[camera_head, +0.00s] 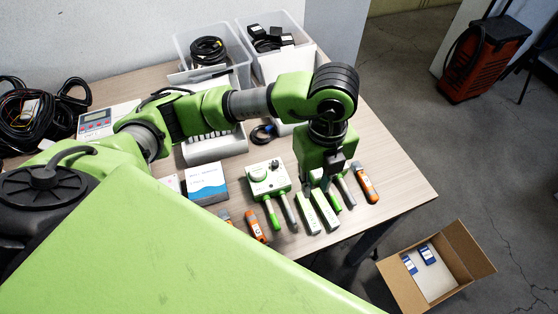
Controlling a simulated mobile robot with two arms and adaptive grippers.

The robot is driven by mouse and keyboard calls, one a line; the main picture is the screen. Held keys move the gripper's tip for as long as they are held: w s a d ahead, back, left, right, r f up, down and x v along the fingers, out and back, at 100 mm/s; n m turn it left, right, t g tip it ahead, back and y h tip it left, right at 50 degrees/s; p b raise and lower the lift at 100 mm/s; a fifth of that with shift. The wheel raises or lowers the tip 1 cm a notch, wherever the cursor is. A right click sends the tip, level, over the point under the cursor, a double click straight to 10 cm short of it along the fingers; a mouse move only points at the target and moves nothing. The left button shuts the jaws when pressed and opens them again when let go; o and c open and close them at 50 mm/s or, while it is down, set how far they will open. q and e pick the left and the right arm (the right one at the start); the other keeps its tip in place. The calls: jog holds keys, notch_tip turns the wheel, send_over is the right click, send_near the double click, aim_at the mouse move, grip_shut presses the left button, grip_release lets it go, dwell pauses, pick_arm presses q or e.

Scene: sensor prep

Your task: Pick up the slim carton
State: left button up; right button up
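Two slim white carton-like pieces lie side by side near the table's front edge, a left one (306,214) and a right one (326,211). A flat blue and white box (206,182) lies further left; I cannot tell for certain which of these is the slim carton. My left gripper (322,184) points down just above the far ends of the white pieces. Its fingers are small and partly hidden by its own body, so its opening and any contact are unclear. My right gripper is not in view.
Orange-tipped tools (366,183) and green-handled tools (271,214) lie close around the white pieces. A white-green device (266,177) stands beside them. Clear bins (187,52) with cables are at the back. An open cardboard box (396,284) is on the floor at right.

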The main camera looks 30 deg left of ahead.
pick_arm(q)
send_over(308, 210)
jog(key=f, duration=0.7)
jog(key=shift+d+f+p, duration=0.2)
jog(key=shift+f+p, duration=0.05)
jog(key=shift+p, duration=0.05)
jog(key=shift+f, duration=0.5)
jog(key=f, duration=0.2)
jog(key=f+p, duration=0.1)
jog(key=f, duration=0.1)
jog(key=shift+a+f, duration=0.2)
jog(key=shift+f, duration=0.25)
grip_shut()
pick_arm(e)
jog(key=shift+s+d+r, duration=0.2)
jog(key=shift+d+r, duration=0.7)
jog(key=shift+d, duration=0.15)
